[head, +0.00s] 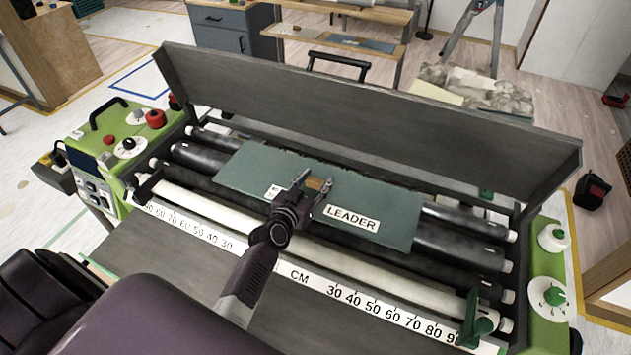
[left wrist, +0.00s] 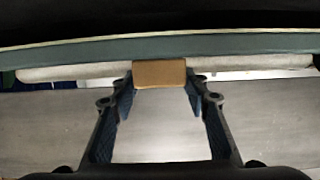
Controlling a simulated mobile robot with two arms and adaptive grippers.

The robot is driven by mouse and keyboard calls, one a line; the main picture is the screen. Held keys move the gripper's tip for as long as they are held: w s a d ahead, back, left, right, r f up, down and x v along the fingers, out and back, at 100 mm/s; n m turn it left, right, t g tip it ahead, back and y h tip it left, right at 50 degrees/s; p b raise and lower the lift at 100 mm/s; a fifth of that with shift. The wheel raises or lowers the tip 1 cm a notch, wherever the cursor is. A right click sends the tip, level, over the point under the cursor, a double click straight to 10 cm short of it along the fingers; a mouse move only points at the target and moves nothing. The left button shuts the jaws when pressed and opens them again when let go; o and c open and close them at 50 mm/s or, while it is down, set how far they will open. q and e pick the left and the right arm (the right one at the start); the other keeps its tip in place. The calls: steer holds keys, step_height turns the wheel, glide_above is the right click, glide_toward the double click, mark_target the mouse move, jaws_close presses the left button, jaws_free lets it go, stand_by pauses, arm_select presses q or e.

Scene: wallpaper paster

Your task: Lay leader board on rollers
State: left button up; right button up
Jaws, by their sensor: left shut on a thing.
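The leader board (head: 252,168) is a flat green-grey board with a white LEADER label. In the head view it lies over or just above the dark rollers (head: 455,239) of the machine; I cannot tell whether it touches them. My left gripper (head: 314,190) is at the middle of the board's near edge, shut on its small tan tab (head: 319,184). In the left wrist view the tab (left wrist: 160,73) sits between the fingertips (left wrist: 160,82), with the board's edge (left wrist: 240,45) beyond it. My right gripper is not in view.
The raised grey cover (head: 370,120) stands behind the rollers. A pale roller (head: 215,208) and a CM scale (head: 345,292) run along the front. Green end housings with knobs flank the machine, the left one (head: 115,150) holding red buttons. A green clamp-like part (head: 475,322) sits at front right.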

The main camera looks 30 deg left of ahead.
arm_select(q)
steer(key=o, duration=0.9)
steer(key=shift+s+d+f, duration=0.1)
steer(key=shift+s+f, duration=0.1)
steer(key=shift+f, duration=0.2)
steer(key=o, duration=0.5)
steer(key=shift+s+f, duration=0.1)
steer(key=shift+f, duration=0.15)
steer(key=shift+c, duration=0.2)
steer(key=shift+r+p, duration=0.5)
steer(key=shift+p, duration=0.05)
steer(key=shift+s, duration=0.1)
steer(key=v, duration=0.7)
steer(key=b+v, duration=0.1)
steer(key=v, duration=0.2)
steer(key=shift+s+r, duration=0.1)
steer(key=shift+r, duration=0.3)
steer(key=shift+s+r, duration=0.3)
steer(key=shift+s, duration=0.25)
steer(key=shift+f, duration=0.1)
